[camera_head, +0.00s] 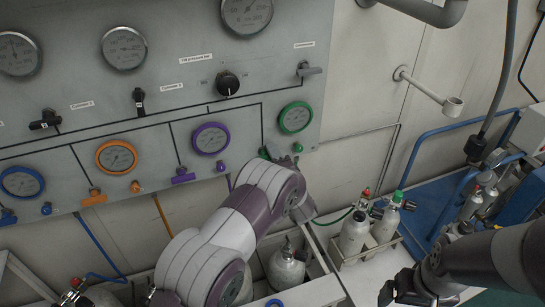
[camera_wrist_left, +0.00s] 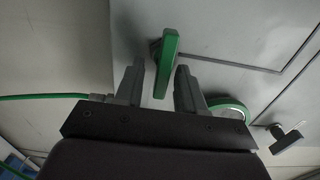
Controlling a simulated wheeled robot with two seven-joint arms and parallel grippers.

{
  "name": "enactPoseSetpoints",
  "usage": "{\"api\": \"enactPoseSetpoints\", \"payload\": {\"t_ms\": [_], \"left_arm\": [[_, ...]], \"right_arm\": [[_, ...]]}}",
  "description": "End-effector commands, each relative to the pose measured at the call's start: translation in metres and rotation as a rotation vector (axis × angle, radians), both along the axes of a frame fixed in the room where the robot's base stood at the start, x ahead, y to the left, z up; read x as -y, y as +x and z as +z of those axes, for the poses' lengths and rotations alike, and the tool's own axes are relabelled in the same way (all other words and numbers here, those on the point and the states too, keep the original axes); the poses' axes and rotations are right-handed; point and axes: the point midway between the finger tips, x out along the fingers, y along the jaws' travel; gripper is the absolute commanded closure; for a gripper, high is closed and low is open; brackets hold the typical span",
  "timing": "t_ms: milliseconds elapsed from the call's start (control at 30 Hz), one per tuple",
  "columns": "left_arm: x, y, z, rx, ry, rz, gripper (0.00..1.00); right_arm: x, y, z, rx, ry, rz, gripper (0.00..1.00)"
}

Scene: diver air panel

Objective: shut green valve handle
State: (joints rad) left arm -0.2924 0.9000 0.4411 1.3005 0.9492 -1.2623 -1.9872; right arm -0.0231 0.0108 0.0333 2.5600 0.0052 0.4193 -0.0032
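The green valve handle (camera_wrist_left: 166,62) shows in the left wrist view as a flat green lever on the grey panel. Its lower end lies between the two fingers of my left gripper (camera_wrist_left: 160,82), with a small gap visible on each side. The fingers are apart, so this gripper is open. In the head view only a bit of green (camera_head: 264,153) shows by the gripper, below the green-rimmed gauge (camera_head: 295,118); my left arm covers most of the handle and gripper. My right gripper (camera_head: 394,291) is dark, at the lower right, far from the panel's handles; its opening is unclear.
The panel (camera_head: 270,75) also carries orange (camera_head: 94,197) and purple (camera_head: 183,176) handles, black valves and several gauges. A green knob (camera_head: 297,147) sits close right of the left gripper. Gas cylinders (camera_head: 354,236) stand in a rack below right. A wall bracket (camera_head: 425,90) juts out.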

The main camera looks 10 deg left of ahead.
Motion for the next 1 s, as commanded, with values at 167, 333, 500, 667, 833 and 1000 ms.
{"api": "enactPoseSetpoints", "payload": {"t_ms": [167,333,500,667,833,1000], "left_arm": [[0.016,-0.021,-0.004,-0.001,-0.001,-0.004,0.61],[0.043,-0.061,-0.004,0.0,0.0,-0.005,0.61],[0.064,-0.091,-0.003,-0.001,0.002,-0.005,0.61],[0.071,-0.104,-0.001,-0.001,0.001,-0.002,0.61],[0.072,-0.105,0.0,-0.001,0.0,-0.001,0.61],[0.072,-0.105,0.0,-0.001,0.001,-0.001,0.61]], "right_arm": [[0.0,0.0,-0.011,0.0,0.0,0.0,0.04],[0.0,0.0,-0.024,0.0,0.0,0.0,0.04],[0.0,0.0,-0.032,0.0,0.0,0.0,0.04],[0.0,0.0,-0.034,0.0,0.0,0.0,0.04],[0.0,0.0,-0.033,0.0,0.0,0.0,0.04],[0.0,0.0,-0.033,0.0,0.0,0.0,0.04]]}}
